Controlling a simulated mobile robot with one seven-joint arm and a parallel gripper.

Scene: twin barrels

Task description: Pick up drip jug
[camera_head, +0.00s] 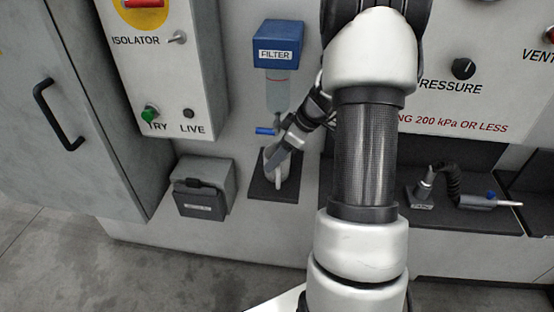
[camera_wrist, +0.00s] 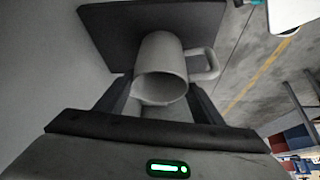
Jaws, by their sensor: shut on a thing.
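The drip jug (camera_wrist: 160,60) is a light grey cup with a side handle. In the wrist view its open mouth faces the camera and its handle points right. My gripper (camera_wrist: 158,95) has one finger on each side of the jug and is shut on it. In the head view the jug (camera_head: 283,181) is at the dark shelf (camera_head: 262,190) below the filter unit (camera_head: 279,55), partly hidden by my gripper (camera_head: 272,162). I cannot tell whether the jug touches the shelf.
A blue valve handle (camera_head: 265,131) sits just above the jug under the filter. A grey box (camera_head: 203,188) is mounted to the left. A hose tool (camera_head: 470,198) rests on another dark shelf at the right. The isolator panel (camera_head: 170,70) stands at upper left.

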